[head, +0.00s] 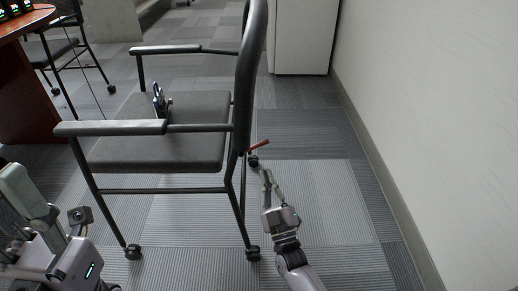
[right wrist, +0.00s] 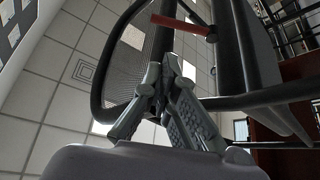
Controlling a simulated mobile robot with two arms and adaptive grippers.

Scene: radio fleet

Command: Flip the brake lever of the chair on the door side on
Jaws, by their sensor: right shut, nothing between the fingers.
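A grey-framed chair (head: 160,140) with a dark seat and armrests stands on casters in the middle of the head view. Its red brake lever (head: 258,146) sticks out to the right from behind the backrest, tilted slightly up. In the right wrist view the red lever (right wrist: 180,23) lies just above my fingertips, apart from them in the picture. My right gripper (head: 267,176) is shut and empty, just below and right of the lever. Its closed fingers also show in the wrist view (right wrist: 164,75). My left gripper (head: 48,215) is at the lower left, partly cut off; its opening is unclear.
A small dark object (head: 161,101) stands on the seat. A second chair (head: 62,48) and a reddish-brown table (head: 30,85) with small lit devices are at the left. A white cabinet (head: 300,38) stands behind, and a wall (head: 440,110) runs along the right. Carpet between chair and wall is clear.

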